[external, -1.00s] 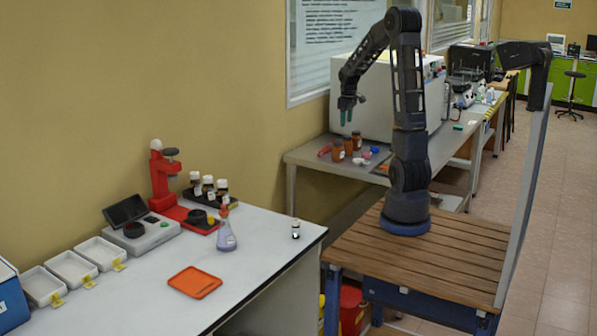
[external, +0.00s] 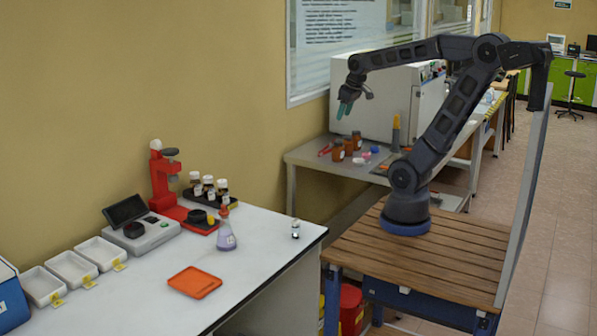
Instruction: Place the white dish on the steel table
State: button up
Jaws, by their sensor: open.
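Three shallow white dishes stand in a row at the left end of the white bench: a near one (external: 42,286), a middle one (external: 72,267) and a far one (external: 101,252). Each has a small yellow tag in front; I cannot tell which one the task means. The steel table (external: 309,156) stands beyond the white bench, against the wall. My gripper (external: 345,110) hangs above the steel table's left part with its green fingers pointing down. It is open, appears empty, and is far from the dishes.
The steel table holds amber bottles (external: 338,150), small caps (external: 374,149) and a large grey instrument (external: 385,100). The white bench carries a scale (external: 142,236), a red stand (external: 160,175), dark vials (external: 208,187), a flask (external: 226,238) and an orange tray (external: 194,282). The bench's front is mostly clear.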

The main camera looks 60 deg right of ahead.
jog(key=s+a, duration=0.4)
jog(key=s, duration=0.1)
jog(key=shift+s+f+t+y, duration=0.2)
jog(key=shift+s+t+y, duration=0.1)
jog(key=shift+s, duration=0.1)
